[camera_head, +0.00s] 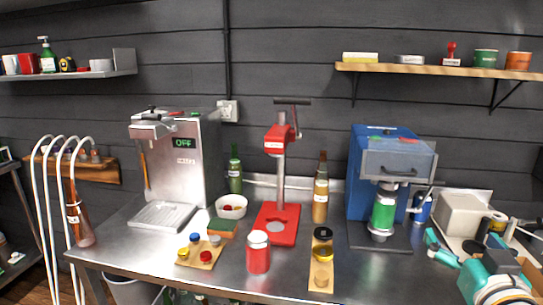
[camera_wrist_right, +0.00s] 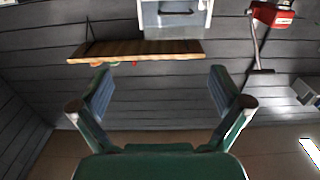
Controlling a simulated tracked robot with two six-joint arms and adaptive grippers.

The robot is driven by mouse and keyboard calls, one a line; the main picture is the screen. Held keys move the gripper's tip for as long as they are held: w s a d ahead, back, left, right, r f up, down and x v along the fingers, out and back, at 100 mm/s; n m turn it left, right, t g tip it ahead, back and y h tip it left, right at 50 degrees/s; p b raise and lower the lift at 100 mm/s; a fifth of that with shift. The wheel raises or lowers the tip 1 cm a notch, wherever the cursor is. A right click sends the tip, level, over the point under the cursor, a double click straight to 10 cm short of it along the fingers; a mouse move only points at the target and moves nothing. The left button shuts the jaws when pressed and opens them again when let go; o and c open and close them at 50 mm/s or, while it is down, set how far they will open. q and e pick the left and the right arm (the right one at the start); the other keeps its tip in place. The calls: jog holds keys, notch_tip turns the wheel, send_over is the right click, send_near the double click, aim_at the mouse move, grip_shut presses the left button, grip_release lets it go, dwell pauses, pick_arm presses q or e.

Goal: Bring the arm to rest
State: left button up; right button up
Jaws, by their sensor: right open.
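My right gripper (camera_head: 462,247) is at the right end of the metal bench in the head view, with its teal arm parts at the lower right corner. It is open and empty. In the right wrist view its two fingers (camera_wrist_right: 160,85) stand wide apart with nothing between them, and the grey plank wall shows behind. My left gripper is in neither view.
The bench (camera_head: 150,270) holds a steel machine (camera_head: 185,165), a red press (camera_head: 277,215), a blue machine (camera_head: 362,200), a red can (camera_head: 258,258) and bottles. A white box (camera_head: 462,213) stands close to my right gripper. Shelves (camera_head: 440,69) line the wall.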

jog(key=w+a+f+n+g+y, duration=0.1)
jog(key=a+f+g+y, duration=0.15)
jog(key=f, duration=0.95)
jog(key=w+a+f+n+g+y+p, duration=0.1)
jog(key=a+f+g, duration=0.25)
jog(key=f, duration=0.75)
jog(key=w+a+f+n+g+y, duration=0.15)
jog(key=a+f, duration=0.25)
jog(key=f, duration=0.8)
jog(key=s+a+f+m+g+y, duration=0.1)
jog(key=s+a+f+g, duration=0.3)
jog(key=s+f, duration=0.5)
jog(key=s+a+f+m+g+y, duration=0.2)
jog(key=s+a+f+g, duration=0.3)
jog(key=s+a+f, duration=0.2)
jog(key=s+f, duration=0.2)
jog(key=s, duration=0.2)
jog(key=shift+s+a+f, duration=0.25)
jog(key=shift+s+f, duration=0.05)
jog(key=shift+f, duration=0.1)
